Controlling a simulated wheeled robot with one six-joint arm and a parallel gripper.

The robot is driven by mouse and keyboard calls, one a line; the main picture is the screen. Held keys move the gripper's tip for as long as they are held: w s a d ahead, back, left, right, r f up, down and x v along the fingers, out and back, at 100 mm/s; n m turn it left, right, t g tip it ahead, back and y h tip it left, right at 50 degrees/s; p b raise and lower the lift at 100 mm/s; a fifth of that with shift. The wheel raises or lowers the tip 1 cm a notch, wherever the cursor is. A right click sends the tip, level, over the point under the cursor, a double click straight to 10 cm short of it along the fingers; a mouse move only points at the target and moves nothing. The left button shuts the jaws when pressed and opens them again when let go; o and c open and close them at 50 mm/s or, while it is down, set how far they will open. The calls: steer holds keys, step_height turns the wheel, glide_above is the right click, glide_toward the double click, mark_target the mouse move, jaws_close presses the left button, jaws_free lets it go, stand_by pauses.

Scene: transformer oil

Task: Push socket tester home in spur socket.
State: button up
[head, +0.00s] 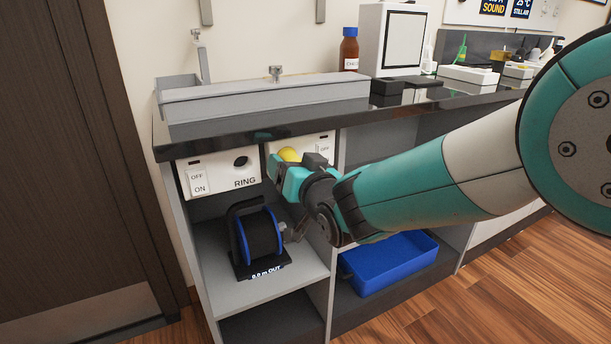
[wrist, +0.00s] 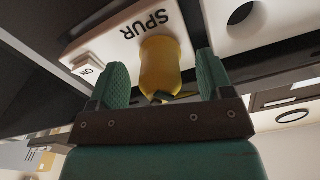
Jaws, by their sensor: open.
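The yellow socket tester (wrist: 162,68) stands at the face of the white SPUR socket plate (wrist: 118,38), with one end against or in it. I cannot tell how deep it sits. In the head view its yellow top (head: 289,154) shows just above my gripper (head: 280,170), in front of the spur plate (head: 322,140). My gripper (wrist: 162,82) is open, with one green finger on each side of the tester and a visible gap to both. The socket opening is hidden behind the tester.
The RING socket plate (head: 218,172) is left of the spur plate, with an ON/OFF switch and a dark hole. A cable reel (head: 258,235) stands on the shelf below. A blue tray (head: 390,262) lies lower right. The dark counter edge (head: 240,141) overhangs the sockets.

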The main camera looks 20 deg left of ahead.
steer(key=b+v, duration=0.2)
steer(key=v, duration=1.5)
steer(key=shift+d+r, duration=0.1)
steer(key=shift+d, duration=0.05)
